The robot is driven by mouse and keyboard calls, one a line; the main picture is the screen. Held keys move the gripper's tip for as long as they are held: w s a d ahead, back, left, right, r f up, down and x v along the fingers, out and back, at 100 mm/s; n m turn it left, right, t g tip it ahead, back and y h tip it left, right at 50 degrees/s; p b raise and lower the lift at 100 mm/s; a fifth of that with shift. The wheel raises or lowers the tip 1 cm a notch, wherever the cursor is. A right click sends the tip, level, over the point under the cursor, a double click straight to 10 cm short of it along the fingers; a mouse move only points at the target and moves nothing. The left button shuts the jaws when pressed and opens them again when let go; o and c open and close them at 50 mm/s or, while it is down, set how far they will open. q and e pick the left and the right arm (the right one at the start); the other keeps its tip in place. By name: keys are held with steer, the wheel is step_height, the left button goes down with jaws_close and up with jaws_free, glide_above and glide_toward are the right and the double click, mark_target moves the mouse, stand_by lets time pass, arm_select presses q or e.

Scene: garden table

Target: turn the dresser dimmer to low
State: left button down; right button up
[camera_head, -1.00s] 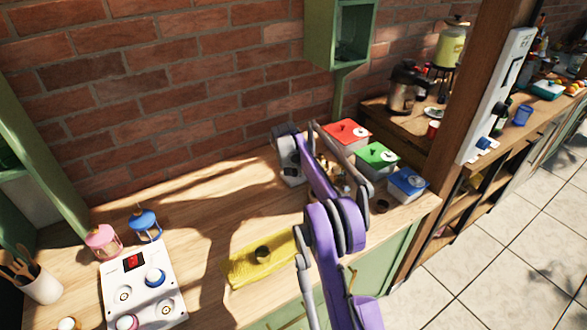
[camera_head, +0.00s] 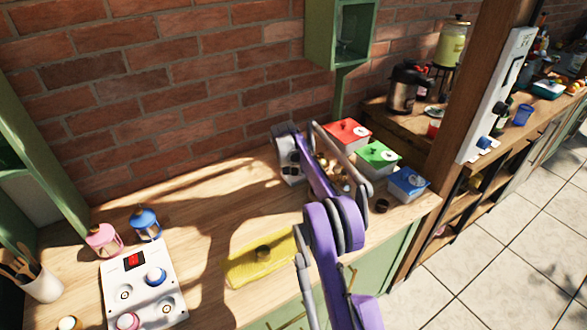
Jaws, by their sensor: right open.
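My right arm (camera_head: 335,225) is purple and grey and reaches from the bottom over the wooden counter (camera_head: 190,205). Its gripper (camera_head: 291,176) is at the far end of the arm, low near the brick wall, left of the lidded boxes. It is open; its fingertips are small and partly hidden by my arm. A white panel (camera_head: 114,277) with a red display and several round knobs lies on the counter at the lower left, well apart from the gripper. I cannot tell which control is the dimmer. My left gripper is not in view.
Red (camera_head: 347,131), green (camera_head: 378,154) and blue (camera_head: 408,183) lidded boxes stand right of my arm. Pink (camera_head: 103,240) and blue (camera_head: 145,223) lanterns stand behind the panel. A wooden post (camera_head: 480,70) rises at right.

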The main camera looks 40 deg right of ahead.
steer(key=v, duration=1)
steer(key=shift+r, duration=0.4)
steer(key=shift+a, duration=0.15)
